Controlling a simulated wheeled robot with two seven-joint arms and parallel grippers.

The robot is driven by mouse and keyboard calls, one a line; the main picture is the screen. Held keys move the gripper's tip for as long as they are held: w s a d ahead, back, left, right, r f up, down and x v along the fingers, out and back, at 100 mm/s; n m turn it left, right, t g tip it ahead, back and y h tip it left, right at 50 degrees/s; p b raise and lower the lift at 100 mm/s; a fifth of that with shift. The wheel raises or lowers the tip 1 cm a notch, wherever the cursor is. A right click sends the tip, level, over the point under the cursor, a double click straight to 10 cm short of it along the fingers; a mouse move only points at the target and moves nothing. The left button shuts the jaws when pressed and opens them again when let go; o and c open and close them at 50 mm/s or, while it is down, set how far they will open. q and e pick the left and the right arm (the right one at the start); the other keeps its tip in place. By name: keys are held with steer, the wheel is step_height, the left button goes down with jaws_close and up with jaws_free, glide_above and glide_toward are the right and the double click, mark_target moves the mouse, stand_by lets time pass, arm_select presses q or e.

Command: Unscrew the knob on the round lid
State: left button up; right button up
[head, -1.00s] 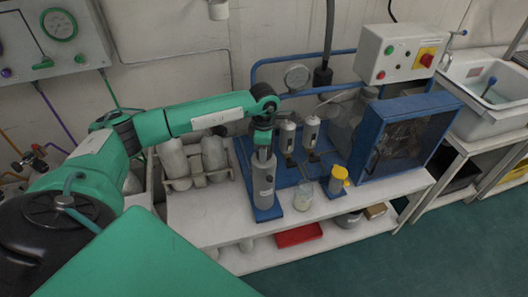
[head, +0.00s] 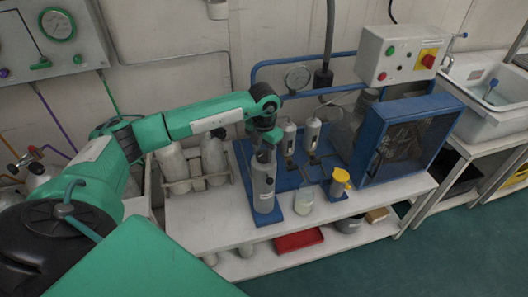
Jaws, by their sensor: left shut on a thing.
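A grey upright cylinder (head: 263,186) stands on the blue base at the middle of the bench. My left gripper (head: 265,148) points down onto its top and is shut there. The round lid and its knob are hidden by the gripper and wrist, so the knob in its grip cannot be made out clearly. My right gripper is out of view.
Two smaller grey cylinders (head: 311,133) stand behind on the blue base. A glass jar (head: 303,201) and a yellow-topped cup (head: 340,180) are to the right. A blue-framed box (head: 408,146) fills the bench's right end. Grey bottles (head: 214,158) stand in a rack at left.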

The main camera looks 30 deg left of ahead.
arm_select(q)
steer(key=n, duration=0.5)
steer(key=shift+n, duration=0.3)
steer(key=shift+r+n, duration=0.1)
steer(key=shift+n, duration=0.8)
steer(key=n, duration=0.4)
steer(key=shift+n+p, duration=0.3)
steer(key=shift+n, duration=0.3)
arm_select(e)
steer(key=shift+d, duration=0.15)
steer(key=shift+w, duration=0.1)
arm_select(q)
steer(key=o, duration=1)
